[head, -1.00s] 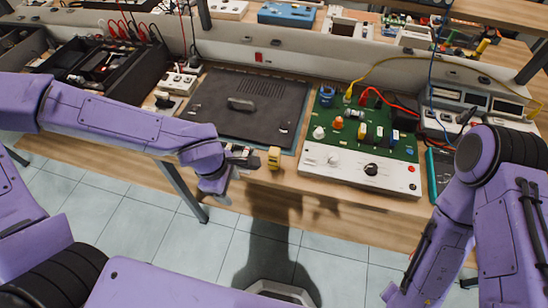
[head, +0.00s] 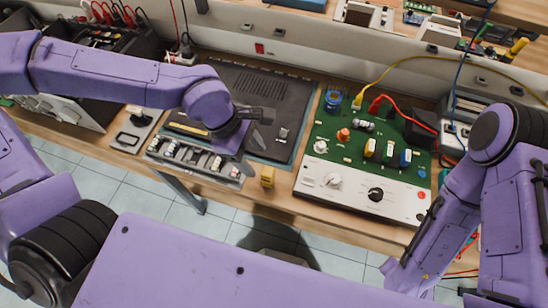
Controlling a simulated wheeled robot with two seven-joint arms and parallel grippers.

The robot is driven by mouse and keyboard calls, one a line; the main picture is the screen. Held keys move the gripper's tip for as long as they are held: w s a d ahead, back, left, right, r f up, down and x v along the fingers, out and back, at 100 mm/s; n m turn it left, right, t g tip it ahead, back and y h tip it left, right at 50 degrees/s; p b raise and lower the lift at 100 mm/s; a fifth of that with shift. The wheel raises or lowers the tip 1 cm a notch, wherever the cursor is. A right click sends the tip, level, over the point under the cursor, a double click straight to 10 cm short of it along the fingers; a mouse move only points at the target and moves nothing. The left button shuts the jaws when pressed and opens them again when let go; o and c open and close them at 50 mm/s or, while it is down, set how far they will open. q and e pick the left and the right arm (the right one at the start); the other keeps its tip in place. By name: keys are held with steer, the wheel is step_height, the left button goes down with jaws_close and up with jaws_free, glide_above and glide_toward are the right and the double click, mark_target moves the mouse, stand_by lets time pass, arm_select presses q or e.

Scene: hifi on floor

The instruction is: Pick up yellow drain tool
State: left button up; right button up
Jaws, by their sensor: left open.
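A small yellow block-like piece (head: 267,176) stands at the front edge of the bench. I cannot tell whether it is the yellow drain tool. My left gripper (head: 259,128) is open and empty over the dark flat case (head: 290,92), behind and slightly left of the yellow piece and apart from it. My right arm comes down at the right side, and its gripper does not show.
A tray of small parts (head: 196,158) lies left of the yellow piece. A green circuit board with a white knob panel (head: 352,192) stands to its right. Red and yellow cables rise from the board. A yellow-handled item (head: 517,48) is at the far right back.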

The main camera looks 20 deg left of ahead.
mark_target(271, 177)
arm_select(q)
steer(key=b+x, duration=0.1)
steer(key=x, duration=0.9)
steer(key=shift+w+d+f+b, duration=0.15)
steer(key=shift+d+b, duration=0.05)
steer(key=shift+b, duration=0.1)
steer(key=c, duration=1)
